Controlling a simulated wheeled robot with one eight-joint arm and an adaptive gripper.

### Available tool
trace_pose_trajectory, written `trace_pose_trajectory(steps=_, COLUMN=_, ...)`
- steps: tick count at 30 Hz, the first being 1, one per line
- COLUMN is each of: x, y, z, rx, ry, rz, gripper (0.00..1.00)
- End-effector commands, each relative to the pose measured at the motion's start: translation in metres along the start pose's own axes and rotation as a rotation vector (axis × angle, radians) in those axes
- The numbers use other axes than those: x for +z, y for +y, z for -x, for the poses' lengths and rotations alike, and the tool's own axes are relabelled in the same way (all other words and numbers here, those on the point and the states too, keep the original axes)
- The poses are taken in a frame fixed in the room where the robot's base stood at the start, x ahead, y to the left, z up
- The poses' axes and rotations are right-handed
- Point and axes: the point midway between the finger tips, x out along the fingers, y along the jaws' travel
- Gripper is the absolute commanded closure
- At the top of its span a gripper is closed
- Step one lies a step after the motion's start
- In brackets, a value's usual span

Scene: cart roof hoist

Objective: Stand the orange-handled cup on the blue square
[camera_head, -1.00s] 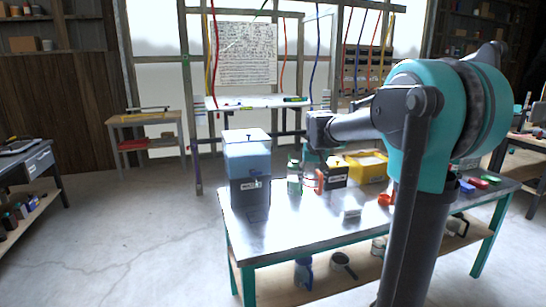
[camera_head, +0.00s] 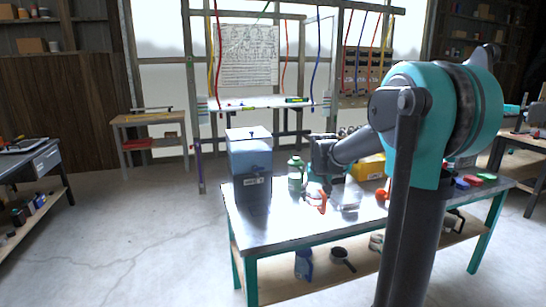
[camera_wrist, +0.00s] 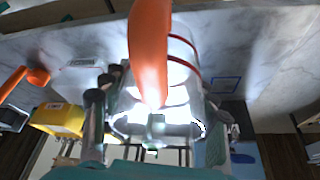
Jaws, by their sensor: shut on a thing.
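My gripper (camera_wrist: 150,125) is shut on the orange-handled cup. Its orange handle (camera_wrist: 148,50) fills the top middle of the wrist view. The clear cup body (camera_wrist: 180,75) with thin red bands lies behind the handle. In the head view the orange-handled cup (camera_head: 318,203) shows as orange lines below my gripper (camera_head: 326,183), over the metal table. I cannot tell whether its base touches the table. The blue square (camera_wrist: 225,84) is a thin blue outline on the tabletop, right of the cup in the wrist view and apart from it there.
A blue-grey dispenser (camera_head: 249,160) stands at the table's left. A green-capped bottle (camera_head: 295,175) stands behind the cup. A yellow bin (camera_head: 370,168) and a small orange item (camera_head: 382,195) are to the right. The table's front left (camera_head: 270,225) is clear.

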Motion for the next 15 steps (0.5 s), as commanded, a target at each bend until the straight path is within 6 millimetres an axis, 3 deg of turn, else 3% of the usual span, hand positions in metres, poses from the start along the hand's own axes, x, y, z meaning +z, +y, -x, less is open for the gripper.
trace_pose_trajectory(steps=15, x=0.08, y=0.02, z=-0.12, rx=-0.008, ry=0.0, rz=0.017, gripper=0.7)
